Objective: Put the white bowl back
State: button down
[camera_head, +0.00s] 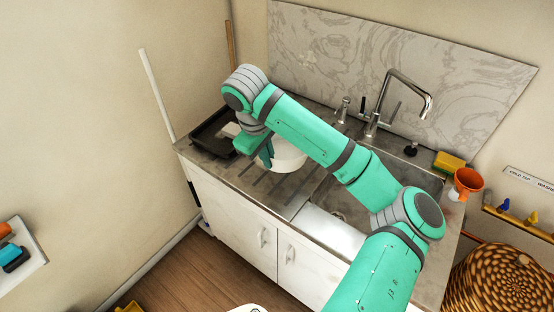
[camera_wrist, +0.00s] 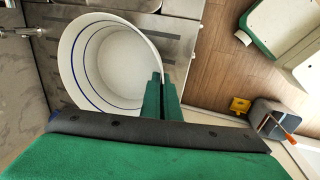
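The white bowl (camera_head: 290,154) is at the ribbed drainboard left of the sink, partly hidden behind my arm and gripper. In the wrist view the bowl (camera_wrist: 118,62) shows its open inside with thin blue lines. My gripper (camera_head: 267,161) is at the bowl's near left side. In the wrist view my gripper (camera_wrist: 161,78) has one finger inside the bowl wall and one outside, closed together on the rim. I cannot tell whether the bowl rests on the drainboard or is slightly raised.
A black tray (camera_head: 212,135) lies left of the bowl. The tap (camera_head: 398,95) rises behind the sink basin (camera_head: 345,207). An orange cup (camera_head: 467,182) and yellow sponge (camera_head: 449,162) stand at the right. A wicker basket (camera_head: 505,283) is on the lower right.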

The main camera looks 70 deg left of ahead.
aim_at(283, 147)
jog(key=w+a+f, duration=0.2)
jog(key=a, duration=0.3)
jog(key=shift+w+f, duration=0.4)
jog(key=f, duration=0.1)
jog(key=w+a+f, duration=0.1)
jog(key=a+f, duration=0.1)
jog(key=shift+w+a+f, duration=0.2)
jog(key=shift+w+f, duration=0.05)
jog(key=shift+f, duration=0.1)
jog(key=shift+w+a+f, duration=0.2)
jog(key=shift+w+f, duration=0.05)
jog(key=shift+w+a+f, duration=0.25)
jog(key=shift+a+f, duration=0.2)
jog(key=shift+f, duration=0.15)
jog(key=shift+s+x, duration=0.15)
jog(key=shift+x, duration=0.6)
jog(key=shift+s+x, duration=0.15)
jog(key=shift+x, duration=0.6)
jog(key=shift+d+f, duration=0.2)
jog(key=c, duration=2.3)
grip_release()
jog(key=shift+f, duration=0.1)
jog(key=shift+o, duration=1.4)
